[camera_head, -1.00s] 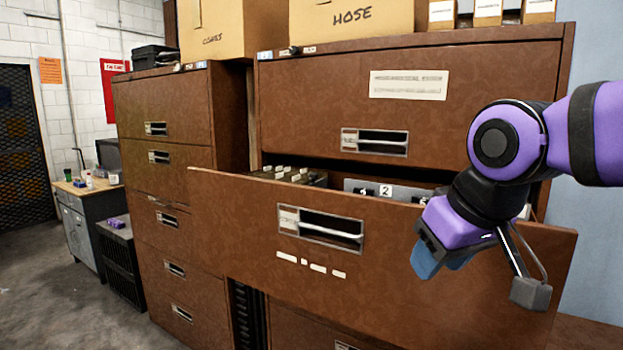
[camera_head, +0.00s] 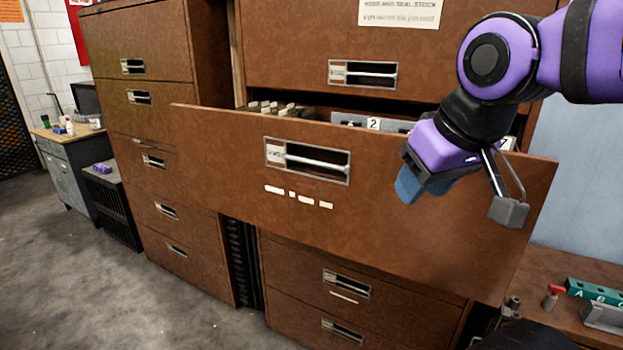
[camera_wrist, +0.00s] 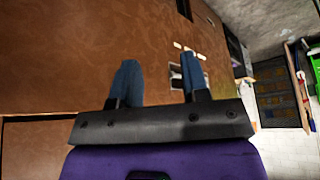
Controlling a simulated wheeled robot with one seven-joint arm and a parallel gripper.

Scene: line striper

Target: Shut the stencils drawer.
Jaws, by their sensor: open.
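The stencils drawer appears to be the wide brown drawer (camera_head: 380,215) pulled out of the right cabinet in the head view. It has a metal label-and-pull handle (camera_head: 308,161) and white tape strips below it. Numbered stencil plates (camera_head: 374,124) and a row of small upright items (camera_head: 272,109) show inside over its front edge. My gripper (camera_head: 412,184) is in front of the drawer's right half, its blue fingers open and empty. In the wrist view, the two blue fingers (camera_wrist: 158,85) stand apart before the brown drawer front (camera_wrist: 70,60). Whether they touch it I cannot tell.
A closed drawer with a handle (camera_head: 362,74) is above, and closed drawers (camera_head: 345,283) are below. A second brown cabinet (camera_head: 155,150) stands left. At right, a low brown surface (camera_head: 560,275) holds a green lettered block (camera_head: 595,292). Floor at left is clear.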

